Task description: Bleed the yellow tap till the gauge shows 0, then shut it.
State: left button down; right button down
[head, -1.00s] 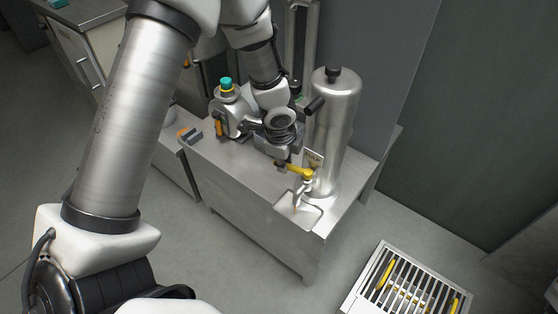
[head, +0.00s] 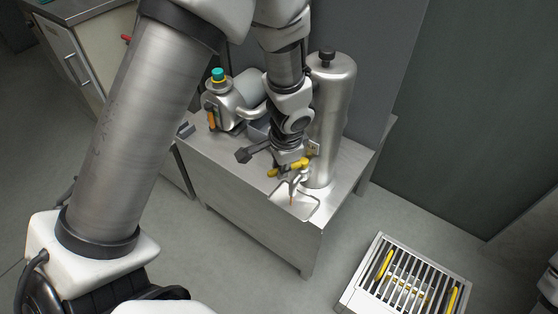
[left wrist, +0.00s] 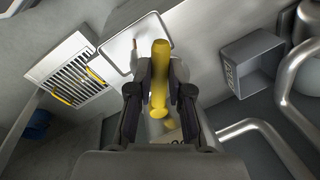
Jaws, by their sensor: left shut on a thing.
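The yellow tap (head: 305,161) stands at the foot of the steel cylinder (head: 332,95), above a shallow square basin (head: 309,210). My left gripper (head: 284,168) comes down from above and is at the tap. In the left wrist view, the yellow handle (left wrist: 160,75) lies between the two dark fingers of my left gripper (left wrist: 160,72), which are shut on it. A thin orange-brown line (head: 291,200) shows below the spout; I cannot tell whether it is liquid. A small pale plate (head: 315,148) is beside the tap, its marking unreadable. I cannot read any gauge. My right gripper is out of view.
A machine with a teal-topped knob (head: 218,74) stands left of my gripper on the steel bench (head: 250,200). A grey box (left wrist: 252,65) and bent pipes (left wrist: 300,60) are close on the right in the wrist view. A floor grate (head: 408,284) with yellow handles lies in front.

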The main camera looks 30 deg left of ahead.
pick_arm(q)
jog(key=shift+s+d+n, duration=0.1)
jog(key=shift+d+n, duration=0.05)
jog(key=shift+n, duration=0.25)
jog(key=c, duration=1.1)
grip_release()
jog(key=r, duration=0.4)
jog(key=d+r, duration=0.1)
jog(key=r, duration=0.2)
jog(key=s+d+r, duration=0.1)
jog(key=r, duration=0.3)
jog(key=shift+s+r, duration=0.1)
jog(key=shift+r, duration=0.25)
